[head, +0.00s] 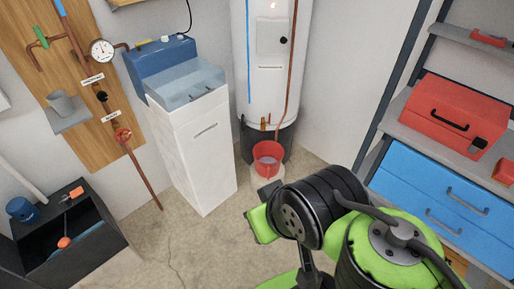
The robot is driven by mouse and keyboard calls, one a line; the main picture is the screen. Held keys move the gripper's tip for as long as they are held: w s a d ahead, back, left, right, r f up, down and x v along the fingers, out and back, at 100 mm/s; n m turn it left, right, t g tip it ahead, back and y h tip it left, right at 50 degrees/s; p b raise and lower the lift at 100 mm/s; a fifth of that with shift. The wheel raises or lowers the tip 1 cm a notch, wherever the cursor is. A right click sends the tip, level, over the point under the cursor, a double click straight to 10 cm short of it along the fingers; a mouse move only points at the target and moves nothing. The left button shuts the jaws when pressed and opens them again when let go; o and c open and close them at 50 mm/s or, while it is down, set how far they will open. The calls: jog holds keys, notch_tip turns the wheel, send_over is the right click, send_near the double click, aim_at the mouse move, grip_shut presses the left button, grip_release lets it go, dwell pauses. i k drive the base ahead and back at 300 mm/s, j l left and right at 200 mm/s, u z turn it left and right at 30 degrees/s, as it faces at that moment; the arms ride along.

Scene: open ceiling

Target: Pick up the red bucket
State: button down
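The red bucket (268,160) stands upright with its open top facing up, at the foot of the white water heater. Something pale shows directly under it, but I cannot tell what it is. My green and black arm fills the lower right, with its links just below and to the right of the bucket in the picture. I cannot make out my gripper or its fingertips.
A white cabinet with a blue basin (190,92) stands left of the bucket. The water heater (272,60) is behind it. A blue drawer unit (425,190) with a red toolbox (455,115) above stands right. A black bin (70,235) is at lower left. Floor between is clear.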

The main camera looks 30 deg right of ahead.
aim_at(268, 156)
jog(key=u, duration=1.3)
jog(key=z, duration=2.2)
jog(key=i+u, duration=0.3)
jog(key=i, duration=0.15)
jog(key=i+l+u, duration=0.1)
jog(key=i+u, duration=0.25)
jog(key=i+l+u, duration=0.3)
jog(key=i, duration=0.2)
jog(key=i+l+u, duration=0.3)
jog(key=i+j, duration=0.05)
jog(key=i, duration=0.05)
